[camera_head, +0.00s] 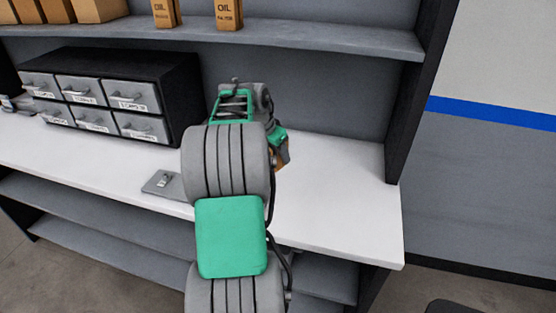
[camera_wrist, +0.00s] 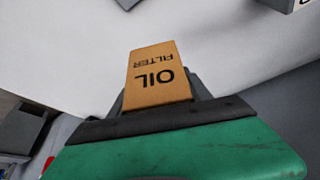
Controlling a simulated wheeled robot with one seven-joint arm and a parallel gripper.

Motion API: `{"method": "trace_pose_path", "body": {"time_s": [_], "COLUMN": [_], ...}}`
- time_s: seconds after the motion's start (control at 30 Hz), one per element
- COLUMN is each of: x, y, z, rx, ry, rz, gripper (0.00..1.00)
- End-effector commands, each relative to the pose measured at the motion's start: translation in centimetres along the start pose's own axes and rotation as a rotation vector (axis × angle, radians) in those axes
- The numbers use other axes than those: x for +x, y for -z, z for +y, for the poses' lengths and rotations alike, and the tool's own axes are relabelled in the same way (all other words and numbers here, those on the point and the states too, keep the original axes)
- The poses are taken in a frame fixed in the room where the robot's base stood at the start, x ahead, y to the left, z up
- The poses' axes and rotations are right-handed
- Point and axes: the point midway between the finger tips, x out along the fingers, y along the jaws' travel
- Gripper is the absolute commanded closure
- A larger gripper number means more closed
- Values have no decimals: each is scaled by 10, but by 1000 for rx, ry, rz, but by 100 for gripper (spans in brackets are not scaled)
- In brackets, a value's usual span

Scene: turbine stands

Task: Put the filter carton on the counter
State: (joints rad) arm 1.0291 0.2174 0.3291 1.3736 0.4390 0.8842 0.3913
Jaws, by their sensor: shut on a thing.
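The filter carton (camera_wrist: 156,72), brown with "OIL FILTER" printed in black, is held in my gripper (camera_wrist: 158,95) in the wrist view, with the white counter behind it. In the head view, my arm hides most of the carton; only a small brown part (camera_head: 281,158) shows beside my gripper (camera_head: 277,146). My gripper is shut on the carton over the right half of the counter (camera_head: 340,210). I cannot tell whether the carton touches the counter top.
A black drawer cabinet (camera_head: 180,78) with grey labelled drawers stands on the counter at left. A flat grey item (camera_head: 160,184) lies near the front edge. More cartons (camera_head: 229,14) stand on the shelf (camera_head: 300,37) above. The counter's right end is clear.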

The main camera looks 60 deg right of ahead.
Motion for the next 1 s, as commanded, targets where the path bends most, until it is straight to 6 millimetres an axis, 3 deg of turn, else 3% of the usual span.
{"method": "trace_pose_path", "body": {"time_s": [0.1, 0.3, 0.5, 0.83, 0.87, 1.0], "x": [28, 51, 77, 84, 84, 83], "y": [7, 12, 1, -2, -2, -2], "z": [-8, -16, -16, -16, -16, -16], "rx": [0, -1, -2, -1, -2, -2], "ry": [-3, -1, -1, 1, -1, -1], "rz": [-3, 0, -1, 1, -1, -1], "gripper": [100, 100, 100, 100, 42, 31]}}
